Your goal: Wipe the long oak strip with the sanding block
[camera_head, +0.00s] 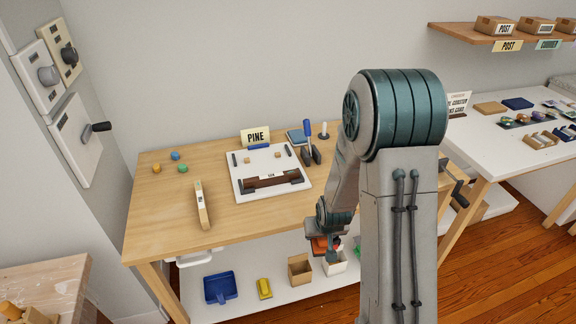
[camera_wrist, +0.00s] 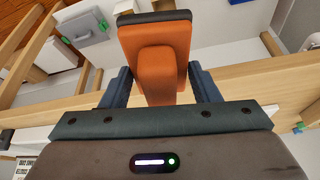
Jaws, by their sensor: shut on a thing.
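The sanding block (camera_wrist: 155,45), orange with a dark face, is between the two fingers of my gripper (camera_wrist: 163,85) in the wrist view. My gripper is shut on it. In the head view the block (camera_head: 319,245) shows as a small orange patch low beside my arm, at the wooden table's front right edge. A dark brown strip (camera_head: 258,184) with a small label lies on a white board. A pale wooden strip (camera_head: 202,208) with a label lies apart on the table's left half. I cannot read either label, so I cannot tell which is oak.
A PINE sign (camera_head: 255,136) stands behind the white board (camera_head: 243,165). A blue-handled tool (camera_head: 307,135) stands right of it. Small coloured balls (camera_head: 175,156) lie at the back left. A lower shelf holds a blue dustpan (camera_head: 220,288) and a yellow item (camera_head: 264,288). The table's front middle is clear.

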